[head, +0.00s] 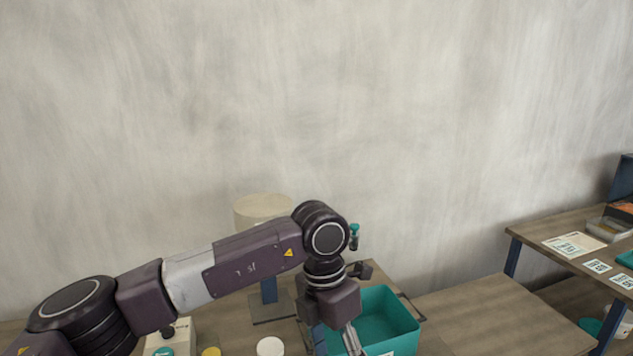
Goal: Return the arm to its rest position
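My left arm (235,265) reaches in from the left, and its wrist bends down over the table. My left gripper (337,346) points down beside the left edge of a teal bin (398,323). Its fingertips are cut off by the bottom edge of the picture, so I cannot see whether it is open or holds anything. My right arm and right gripper are not in view.
A stand with a beige cylinder (262,206) is behind my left arm. A white disc (270,346) and a white box (182,333) lie in front. Clear wooden tabletop (490,310) is right of the bin. A side table (535,229) at right holds papers.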

